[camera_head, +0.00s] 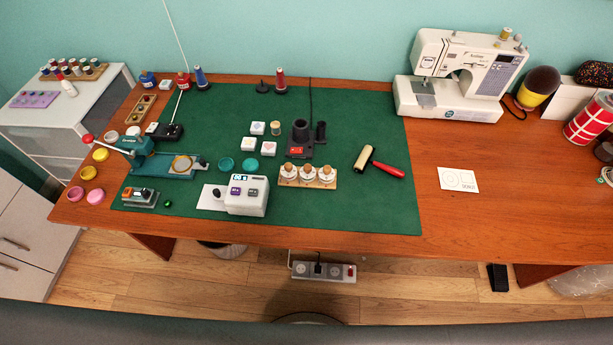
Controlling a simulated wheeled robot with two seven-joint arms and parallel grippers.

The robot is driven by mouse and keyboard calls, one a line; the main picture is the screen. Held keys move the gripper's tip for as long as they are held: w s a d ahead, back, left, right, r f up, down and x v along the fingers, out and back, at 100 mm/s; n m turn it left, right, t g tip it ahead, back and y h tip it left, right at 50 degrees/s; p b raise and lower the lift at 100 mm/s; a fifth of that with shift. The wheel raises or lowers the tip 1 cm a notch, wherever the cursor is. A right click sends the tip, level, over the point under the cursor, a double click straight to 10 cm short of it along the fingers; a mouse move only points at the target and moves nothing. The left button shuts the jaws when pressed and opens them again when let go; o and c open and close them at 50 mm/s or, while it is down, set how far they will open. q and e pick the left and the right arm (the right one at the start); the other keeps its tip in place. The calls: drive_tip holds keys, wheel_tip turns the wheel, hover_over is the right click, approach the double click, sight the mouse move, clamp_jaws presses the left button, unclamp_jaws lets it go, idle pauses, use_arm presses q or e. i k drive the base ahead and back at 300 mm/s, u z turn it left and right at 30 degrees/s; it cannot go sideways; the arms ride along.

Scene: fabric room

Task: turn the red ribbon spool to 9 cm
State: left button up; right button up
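A red spool-like thing (280,80) stands upright at the back of the green mat, beside a low black piece (262,87). A red cone (183,81) stands at the mat's back left, next to a blue cone (201,78). A red-and-white checked cylinder (588,119) lies tilted at the far right of the table. I cannot tell for sure which of these is the red ribbon spool, and no length marks are readable. Neither of my grippers is in view.
The green mat (330,205) holds a teal press (150,160), a white box (247,194), a wooden rack (308,177) and a red-handled roller (380,165). A white sewing machine (460,75) stands at the back right. The table's front right (490,225) is clear.

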sight(289, 171)
drive_tip(key=u, duration=1.95)
drive_tip(key=k, duration=1.25)
drive_tip(key=z, duration=2.1)
